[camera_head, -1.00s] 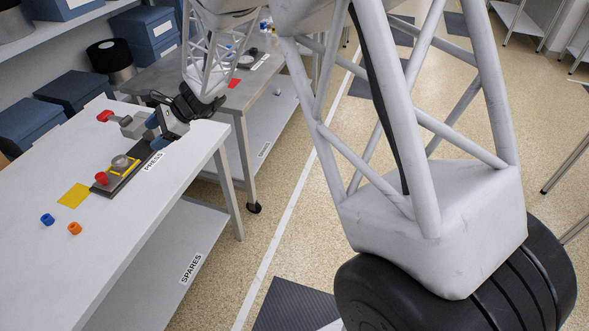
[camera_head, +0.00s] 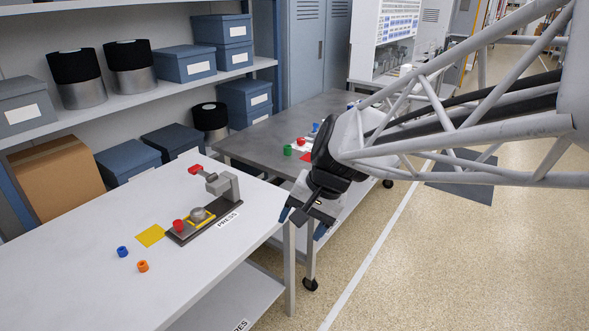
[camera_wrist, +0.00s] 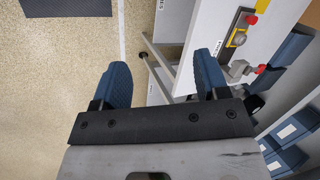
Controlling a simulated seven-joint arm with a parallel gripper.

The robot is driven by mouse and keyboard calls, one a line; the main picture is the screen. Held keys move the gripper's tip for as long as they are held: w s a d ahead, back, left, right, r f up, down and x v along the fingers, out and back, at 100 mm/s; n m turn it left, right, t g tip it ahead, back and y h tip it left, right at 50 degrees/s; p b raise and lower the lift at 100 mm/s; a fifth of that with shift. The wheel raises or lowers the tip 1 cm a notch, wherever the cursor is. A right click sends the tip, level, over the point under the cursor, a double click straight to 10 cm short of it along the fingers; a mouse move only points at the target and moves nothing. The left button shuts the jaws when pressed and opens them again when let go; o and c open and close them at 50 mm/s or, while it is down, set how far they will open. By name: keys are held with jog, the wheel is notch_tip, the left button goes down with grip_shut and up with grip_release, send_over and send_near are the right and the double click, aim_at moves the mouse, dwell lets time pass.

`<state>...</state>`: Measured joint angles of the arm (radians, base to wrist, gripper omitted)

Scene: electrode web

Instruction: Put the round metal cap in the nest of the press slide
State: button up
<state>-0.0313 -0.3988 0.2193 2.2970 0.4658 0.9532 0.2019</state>
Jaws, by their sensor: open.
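The press (camera_head: 224,187) stands on the white table, a grey frame on a dark base with a red-ended lever. A round metal cap (camera_head: 198,213) sits upright on the yellow slide (camera_head: 208,220) of the press, beside a red knob (camera_head: 179,226). The nest is hidden under the cap, and I cannot tell how fully the cap is seated. The cap also shows small in the wrist view (camera_wrist: 239,39). My gripper (camera_head: 305,220) is open and empty, right of the press and past the table's right edge. In the wrist view its blue fingers (camera_wrist: 162,62) are wide apart with only floor and table edge between.
A grey metal table (camera_head: 255,145) with small coloured parts stands behind. Open floor (camera_head: 430,270) lies to the right.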

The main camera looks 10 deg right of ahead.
jog(key=s+d+n+t+h, duration=0.1)
jog(key=s+d+n+h, duration=0.3)
jog(key=s+d, duration=0.4)
jog(key=s+r, duration=0.1)
jog(key=s, duration=0.4)
jog(key=shift+s+n+h, duration=0.3)
jog(key=shift+s+n, duration=0.1)
